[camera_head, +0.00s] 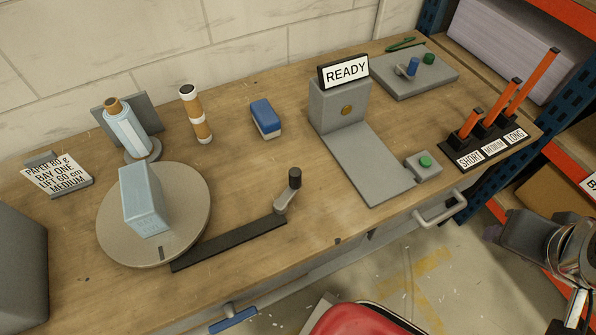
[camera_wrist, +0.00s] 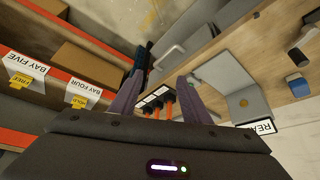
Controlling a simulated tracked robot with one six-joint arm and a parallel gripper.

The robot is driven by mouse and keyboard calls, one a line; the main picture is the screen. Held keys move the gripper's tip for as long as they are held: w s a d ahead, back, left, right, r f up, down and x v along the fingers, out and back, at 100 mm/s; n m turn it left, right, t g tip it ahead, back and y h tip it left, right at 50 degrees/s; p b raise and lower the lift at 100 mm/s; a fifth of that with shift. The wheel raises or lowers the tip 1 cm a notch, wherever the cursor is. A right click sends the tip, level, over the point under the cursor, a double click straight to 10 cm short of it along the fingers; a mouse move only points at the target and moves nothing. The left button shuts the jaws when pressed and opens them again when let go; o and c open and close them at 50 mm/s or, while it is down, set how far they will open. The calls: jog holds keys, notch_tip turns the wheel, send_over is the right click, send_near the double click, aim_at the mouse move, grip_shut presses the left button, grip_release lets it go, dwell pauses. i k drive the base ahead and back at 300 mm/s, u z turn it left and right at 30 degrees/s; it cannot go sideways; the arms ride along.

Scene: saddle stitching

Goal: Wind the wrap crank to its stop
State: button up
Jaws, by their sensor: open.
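The wrap crank is a short grey arm (camera_head: 282,203) with an upright black knob (camera_head: 295,178), at the right end of a dark flat bar (camera_head: 230,243) on the bench. The bar runs left to a round turntable (camera_head: 185,190), which bears a pale blue block (camera_head: 143,203). The knob also shows at the right edge of the wrist view (camera_wrist: 298,57). My gripper (camera_wrist: 157,92) is open and empty in the wrist view, well apart from the crank. My arm shows at the right edge of the head view, beyond the bench front.
A grey stand (camera_head: 342,105) with a READY sign (camera_head: 343,72) is right of the crank. A green-button box (camera_head: 424,166) and orange levers (camera_head: 490,125) stand further right. A blue-topped block (camera_head: 265,118) lies behind the crank. Bench space around the knob is clear.

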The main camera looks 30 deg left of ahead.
aim_at(281, 205)
jog(key=u, duration=2.2)
jog(key=k, duration=0.35)
jog(key=u, duration=0.3)
jog(key=i, duration=0.5)
